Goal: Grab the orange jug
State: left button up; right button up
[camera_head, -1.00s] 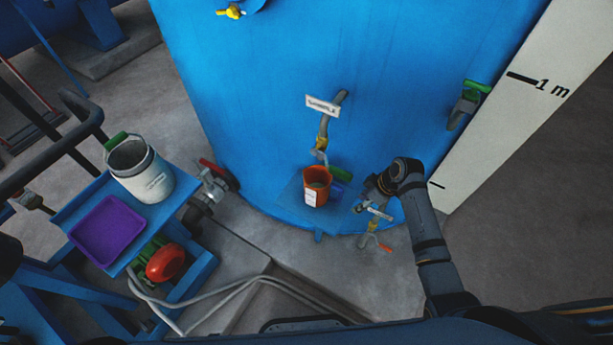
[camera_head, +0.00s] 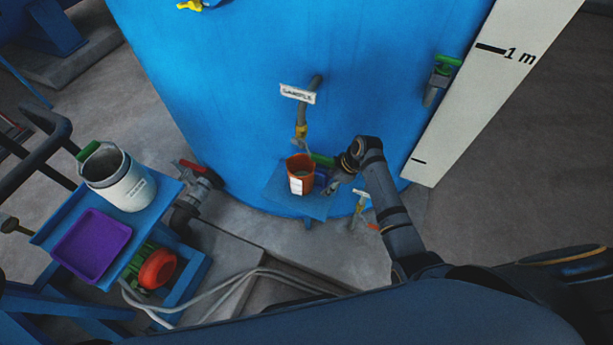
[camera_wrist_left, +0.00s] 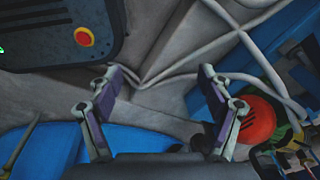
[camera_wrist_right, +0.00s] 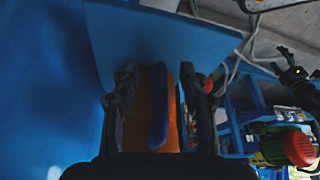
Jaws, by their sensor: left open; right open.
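The orange jug (camera_head: 301,176) with a white label stands upright on a small blue shelf (camera_head: 312,207) on the blue tank. My right gripper (camera_head: 330,184) is right beside the jug, on its blue-handle side. In the right wrist view the blue handle (camera_wrist_right: 158,108) and the orange body of the jug (camera_wrist_right: 144,122) show between the open fingers of the right gripper (camera_wrist_right: 159,88). I cannot tell whether the fingers touch the jug. My left gripper (camera_wrist_left: 157,74) is open and empty in the left wrist view, and it is out of the head view.
A sample tap (camera_head: 301,132) with a green handle hangs just above the jug. The big blue tank (camera_head: 230,90) is close behind. A blue cart at left holds a white pot (camera_head: 126,186) and a purple tray (camera_head: 91,246). Pale hoses (camera_head: 225,295) cross below.

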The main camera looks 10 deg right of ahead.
jog(key=shift+x, duration=1.05)
grip_shut()
